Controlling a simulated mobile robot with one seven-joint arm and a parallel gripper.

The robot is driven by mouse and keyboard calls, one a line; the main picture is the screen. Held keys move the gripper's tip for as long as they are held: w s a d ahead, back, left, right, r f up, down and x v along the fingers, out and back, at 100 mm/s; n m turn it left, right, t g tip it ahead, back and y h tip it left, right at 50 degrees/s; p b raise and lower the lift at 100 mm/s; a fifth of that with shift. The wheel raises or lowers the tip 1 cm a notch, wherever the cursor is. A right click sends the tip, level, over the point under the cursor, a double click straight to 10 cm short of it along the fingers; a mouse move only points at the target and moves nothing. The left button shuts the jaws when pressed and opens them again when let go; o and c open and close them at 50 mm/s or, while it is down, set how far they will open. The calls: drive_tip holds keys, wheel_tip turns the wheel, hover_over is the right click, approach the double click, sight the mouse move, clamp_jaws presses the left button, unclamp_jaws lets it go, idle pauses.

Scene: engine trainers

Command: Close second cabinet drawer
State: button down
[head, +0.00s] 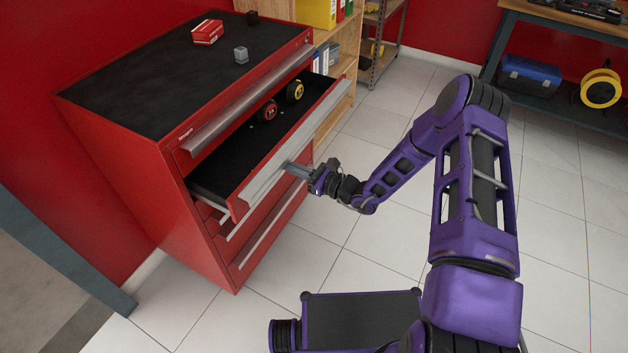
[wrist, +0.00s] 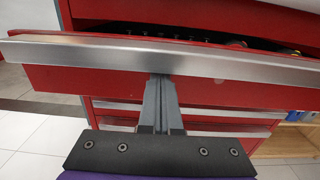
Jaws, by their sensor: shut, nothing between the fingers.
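The red tool cabinet (head: 145,165) stands at the left of the head view with a black top. Its second drawer (head: 265,180) is pulled well out, and a black liner and round tape measures show inside. In the wrist view the drawer's silver front edge (wrist: 230,62) crosses the picture. My gripper (head: 290,168) is shut and empty, with its fingertips at the middle of the drawer front. In the wrist view my gripper (wrist: 160,82) points at the red face just under the silver edge. It looks to be touching or very close; I cannot tell which.
The top drawer (head: 245,100) looks shut, and lower drawers (head: 265,235) sit below the open one. A red box (head: 207,32) and a small grey block (head: 241,55) rest on the cabinet top. A wooden shelf (head: 335,115) stands beside the cabinet. The tiled floor is clear.

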sight(246, 157)
drive_tip(key=b+x, duration=0.4)
drive_tip(key=x, duration=1)
drive_tip(key=shift+w+a+f, duration=0.1)
drive_tip(key=shift+w+a, duration=0.05)
drive_tip(key=shift+a, duration=0.1)
drive_tip(key=shift+w+a+r, duration=0.1)
drive_tip(key=shift+a+r, duration=0.05)
drive_tip(key=shift+r, duration=0.15)
